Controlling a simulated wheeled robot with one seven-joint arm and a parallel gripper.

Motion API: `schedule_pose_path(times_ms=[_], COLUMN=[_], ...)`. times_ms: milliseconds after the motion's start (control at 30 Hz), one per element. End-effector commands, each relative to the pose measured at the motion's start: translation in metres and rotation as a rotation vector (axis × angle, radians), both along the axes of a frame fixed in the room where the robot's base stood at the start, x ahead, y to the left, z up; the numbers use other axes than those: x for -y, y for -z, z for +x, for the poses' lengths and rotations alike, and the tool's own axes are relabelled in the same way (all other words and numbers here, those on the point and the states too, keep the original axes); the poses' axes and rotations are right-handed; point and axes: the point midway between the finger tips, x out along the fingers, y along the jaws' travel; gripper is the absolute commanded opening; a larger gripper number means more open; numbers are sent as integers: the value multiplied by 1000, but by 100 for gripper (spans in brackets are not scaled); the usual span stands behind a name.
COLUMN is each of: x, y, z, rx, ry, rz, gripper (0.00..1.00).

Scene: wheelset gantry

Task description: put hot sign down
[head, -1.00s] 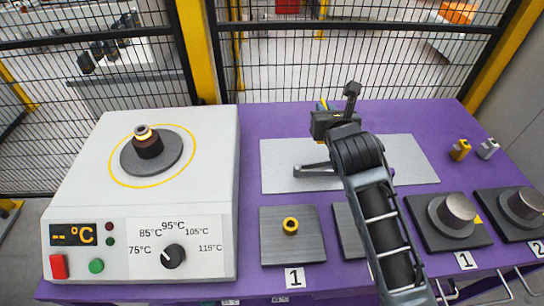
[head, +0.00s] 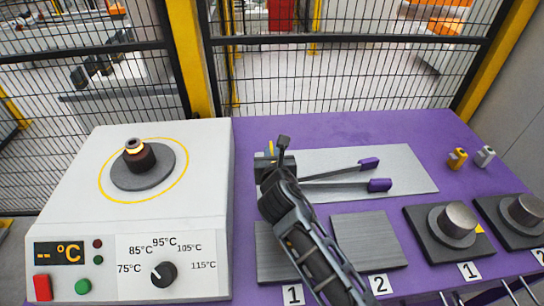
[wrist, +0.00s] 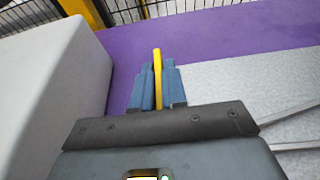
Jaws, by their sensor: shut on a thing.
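My gripper (wrist: 157,88) is shut on the hot sign (wrist: 157,62), a thin yellow piece seen nearly edge-on between the blue fingers in the wrist view. In the head view, only a small yellow bit of the sign shows above my gripper (head: 271,156). The gripper is over the left part of the grey mat, near the heater's right side. I cannot tell whether the sign touches the surface. The white heater (head: 215,190) stands at the left, with a dark part with a brass-coloured ring (head: 138,158) on its round plate.
Tongs with purple handles (head: 380,185) lie on the grey mat (head: 420,180). Plates labelled 1 (head: 268,262) and 2 (head: 380,250) lie in front, partly behind my arm. Metal cylinders (head: 458,220) and small yellow and grey pieces (head: 457,158) are at right. Purple table (head: 245,140) shows behind.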

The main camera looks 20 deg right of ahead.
Motion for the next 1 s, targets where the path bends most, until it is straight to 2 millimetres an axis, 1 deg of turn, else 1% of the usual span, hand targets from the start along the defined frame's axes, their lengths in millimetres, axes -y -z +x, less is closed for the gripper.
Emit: schedule_pose_path(times_ms=[67,300,433,467,700,900,1000], x=[0,0,0,0,0,0,0], y=[5,5,8,8,7,7,4], z=[0,0,0,0,0,0,0], rx=[0,1,1,1,1,1,1], ry=[-2,-1,-1,0,-1,-1,-1], rz=[0,0,0,0,0,0,0], gripper=[0,0,0,15,38,38,38])
